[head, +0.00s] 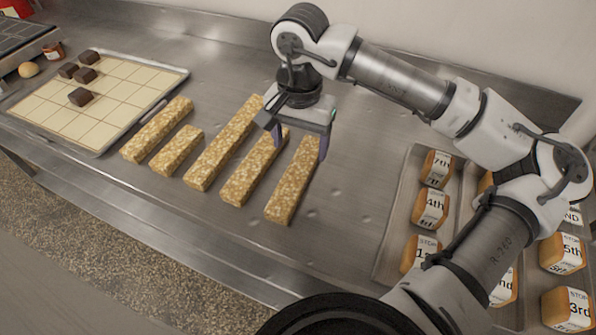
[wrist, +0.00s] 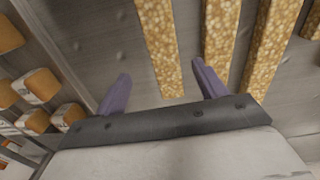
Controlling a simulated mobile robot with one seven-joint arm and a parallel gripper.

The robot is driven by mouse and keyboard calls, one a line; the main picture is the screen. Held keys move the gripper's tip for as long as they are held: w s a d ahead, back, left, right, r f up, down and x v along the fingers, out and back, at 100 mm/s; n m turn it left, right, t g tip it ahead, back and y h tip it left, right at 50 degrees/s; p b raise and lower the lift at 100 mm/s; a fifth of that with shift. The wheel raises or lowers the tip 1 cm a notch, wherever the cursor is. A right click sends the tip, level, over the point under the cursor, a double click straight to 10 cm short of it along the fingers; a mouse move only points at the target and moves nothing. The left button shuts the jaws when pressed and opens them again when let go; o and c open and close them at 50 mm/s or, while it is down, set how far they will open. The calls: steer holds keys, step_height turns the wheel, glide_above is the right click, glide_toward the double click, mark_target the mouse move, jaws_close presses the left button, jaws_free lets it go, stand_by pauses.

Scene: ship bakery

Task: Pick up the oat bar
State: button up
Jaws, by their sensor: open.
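Several golden oat bars of differing lengths lie side by side on the steel counter in the head view. The rightmost oat bar (head: 287,195) has my gripper (head: 300,146) over its far part. The other bars, such as a long one (head: 217,155), one beside it (head: 248,178) and a short one (head: 176,151), lie to the left. In the wrist view my gripper (wrist: 161,72) is open and empty, with purple fingers spread. The rightmost bar (wrist: 160,45) appears between the fingers, its end just ahead of the palm. I cannot tell the exact height above it.
A tray (head: 182,72) with a cream grid and dark brown blocks stands at the left. A metal tray (head: 392,215) of labelled loaves (head: 431,207) is at the right, under my arm. Bare counter (head: 345,205) lies between that tray and the bars. A wall runs behind.

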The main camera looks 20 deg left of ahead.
mark_target(297, 171)
step_height(297, 171, down, 3)
steer(key=shift+f, duration=0.15)
steer(key=shift+a+f+p, duration=0.15)
steer(key=shift+f+p, duration=0.5)
steer(key=shift+f, duration=0.7)
steer(key=shift+a+f+p, duration=0.15)
steer(key=shift+f+p, duration=0.5)
steer(key=shift+f, duration=0.7)
steer(key=c, duration=1.2)
